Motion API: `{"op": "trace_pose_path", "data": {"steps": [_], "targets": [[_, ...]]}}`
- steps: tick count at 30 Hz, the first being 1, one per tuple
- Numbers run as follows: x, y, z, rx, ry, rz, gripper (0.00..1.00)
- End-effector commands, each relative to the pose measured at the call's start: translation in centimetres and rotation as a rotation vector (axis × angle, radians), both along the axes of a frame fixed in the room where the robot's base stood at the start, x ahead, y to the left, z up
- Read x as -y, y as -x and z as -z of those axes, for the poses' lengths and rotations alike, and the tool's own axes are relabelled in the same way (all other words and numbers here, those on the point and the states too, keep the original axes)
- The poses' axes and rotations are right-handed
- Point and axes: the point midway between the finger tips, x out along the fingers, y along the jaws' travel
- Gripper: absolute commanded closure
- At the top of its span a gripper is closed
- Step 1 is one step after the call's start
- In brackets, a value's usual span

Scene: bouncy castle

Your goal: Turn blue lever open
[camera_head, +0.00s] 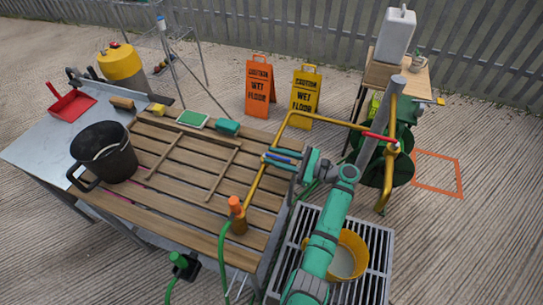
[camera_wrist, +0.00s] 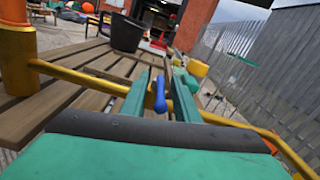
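The blue lever (camera_wrist: 160,95) sits on a yellow pipe (camera_wrist: 75,76) in the wrist view. It appears between my gripper's two green fingers (camera_wrist: 161,98), with a visible gap on each side. My gripper is open and points left toward the pipe. In the head view my gripper (camera_head: 276,159) is beside the yellow pipe (camera_head: 262,182), above the right edge of the slatted wooden table. The blue lever shows there as a small blue bar (camera_head: 284,153) by the fingers. Whether any finger touches it, I cannot tell.
The slatted table (camera_head: 190,205) carries a black bucket (camera_head: 104,150). A red lever (camera_head: 380,137) is on the pipe's right part. A yellow bucket (camera_head: 351,255) stands on a grate (camera_head: 377,240) under my arm. Two wet-floor signs (camera_head: 259,85) (camera_head: 305,98) stand behind.

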Motion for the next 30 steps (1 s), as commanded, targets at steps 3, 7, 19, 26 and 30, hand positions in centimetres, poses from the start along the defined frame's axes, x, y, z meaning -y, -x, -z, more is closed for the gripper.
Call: {"op": "trace_pose_path", "data": {"steps": [3, 7, 19, 26, 30], "targets": [[-0.9, -0.3, 0.0, 0.0, 0.0, 0.0, 0.72], [-1.3, -0.4, 0.0, 0.0, 0.0, -0.002, 0.72], [-1.3, -0.4, 0.0, 0.0, 0.0, -0.002, 1.0], [-1.5, -0.3, 0.0, 0.0, 0.0, 0.003, 1.0], [-2.3, -0.2, 0.1, 0.0, 0.001, 0.027, 1.0]]}}
